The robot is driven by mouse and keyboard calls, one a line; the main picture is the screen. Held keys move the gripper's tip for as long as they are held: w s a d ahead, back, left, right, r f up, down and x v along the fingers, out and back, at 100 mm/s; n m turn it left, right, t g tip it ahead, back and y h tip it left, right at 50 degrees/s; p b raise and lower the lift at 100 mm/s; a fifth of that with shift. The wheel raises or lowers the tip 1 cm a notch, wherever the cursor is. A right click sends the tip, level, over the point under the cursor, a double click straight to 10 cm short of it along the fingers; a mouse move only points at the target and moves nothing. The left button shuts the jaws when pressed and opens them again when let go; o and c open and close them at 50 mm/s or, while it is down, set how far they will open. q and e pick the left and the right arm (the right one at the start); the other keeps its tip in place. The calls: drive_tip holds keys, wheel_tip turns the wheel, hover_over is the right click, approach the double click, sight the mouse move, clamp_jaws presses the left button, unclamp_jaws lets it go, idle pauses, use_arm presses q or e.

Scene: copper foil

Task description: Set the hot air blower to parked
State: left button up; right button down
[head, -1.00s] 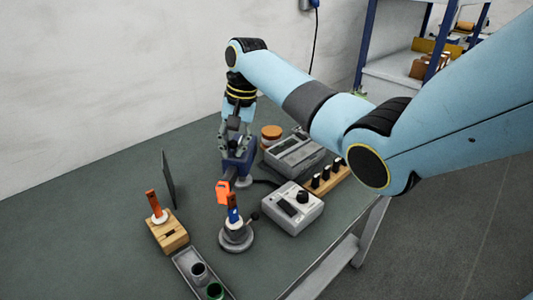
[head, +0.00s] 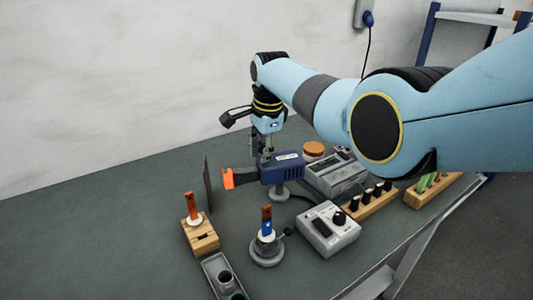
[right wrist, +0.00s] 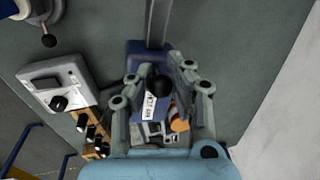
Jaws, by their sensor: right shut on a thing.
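The hot air blower (head: 283,170) is a blue body on a grey round stand, with a dark barrel and an orange nozzle tip (head: 228,178). In the head view it points left, toward an upright dark panel (head: 208,185). My right gripper (head: 263,160) is over the body, pointing down. My left gripper is not in view.
A small burner-like stand with a blue tool (head: 266,248) is in front. A wooden block (head: 201,239) stands left of it. A grey box with a knob (head: 328,230), a second grey device (head: 335,176) and wooden racks (head: 369,206) stand right. The table's left side is clear.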

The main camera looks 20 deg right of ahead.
sight(265, 164)
drive_tip(key=shift+w+r+m, duration=0.1)
drive_tip(key=shift+w+m, duration=0.35)
drive_tip(key=shift+m, duration=0.35)
drive_tip(key=c, duration=1.4)
unclamp_jaws()
drive_tip(key=shift+d, duration=0.1)
drive_tip(key=shift+c, duration=0.2)
drive_tip(key=r, duration=0.4)
drive_tip(key=s+r, duration=0.1)
drive_tip(key=r, duration=0.2)
drive_tip(key=s+r, duration=0.1)
drive_tip(key=r, duration=0.3)
drive_tip(key=shift+s+r, duration=0.15)
drive_tip(key=shift+r, duration=0.2)
